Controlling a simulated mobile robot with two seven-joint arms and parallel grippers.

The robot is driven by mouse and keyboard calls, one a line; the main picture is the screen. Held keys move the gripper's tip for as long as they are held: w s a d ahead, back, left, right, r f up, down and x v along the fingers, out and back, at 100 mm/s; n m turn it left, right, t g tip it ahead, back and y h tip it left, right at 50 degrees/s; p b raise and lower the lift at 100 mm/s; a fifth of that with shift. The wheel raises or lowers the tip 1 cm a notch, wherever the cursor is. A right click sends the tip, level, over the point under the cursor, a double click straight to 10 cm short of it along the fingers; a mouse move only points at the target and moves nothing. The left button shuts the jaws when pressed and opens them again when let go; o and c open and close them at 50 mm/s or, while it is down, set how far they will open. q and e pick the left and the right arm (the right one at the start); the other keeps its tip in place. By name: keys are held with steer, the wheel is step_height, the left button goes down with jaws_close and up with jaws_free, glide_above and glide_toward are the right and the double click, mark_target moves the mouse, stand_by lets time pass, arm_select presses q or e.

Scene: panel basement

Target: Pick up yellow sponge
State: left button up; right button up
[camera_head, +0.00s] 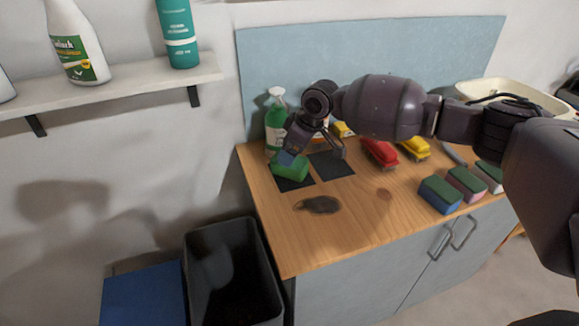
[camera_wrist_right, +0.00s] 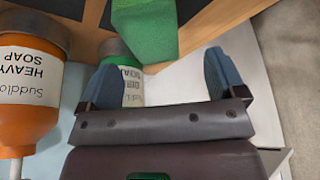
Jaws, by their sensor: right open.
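My right gripper (camera_head: 314,152) hangs over the back left of the wooden counter with its blue fingertips apart; it also shows open and empty in the wrist view (camera_wrist_right: 164,76). A green-faced sponge (camera_head: 290,170) lies on a dark square mat just below the left fingertip. In the wrist view the green block (camera_wrist_right: 145,30) is beyond the fingertips, not between them. A small yellow piece (camera_head: 342,130) shows behind my arm, mostly hidden; I cannot tell whether it is a sponge. My left gripper is not in view.
An orange soap bottle (camera_wrist_right: 25,100) is near in the wrist view. Red (camera_head: 379,153) and yellow (camera_head: 414,148) brushes and several green-topped sponges (camera_head: 440,195) lie right. The counter's front left has a dark stain (camera_head: 318,205).

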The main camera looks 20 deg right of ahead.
steer(key=x, duration=0.4)
steer(key=shift+w+f+b, duration=0.3)
steer(key=shift+w+b, duration=0.05)
steer(key=shift+w, duration=0.15)
steer(key=shift+f, duration=0.1)
steer(key=shift+f, duration=0.25)
stand_by(0.3)
steer(key=c, duration=1.1)
steer(key=shift+o, duration=0.2)
steer(key=shift+r, duration=0.15)
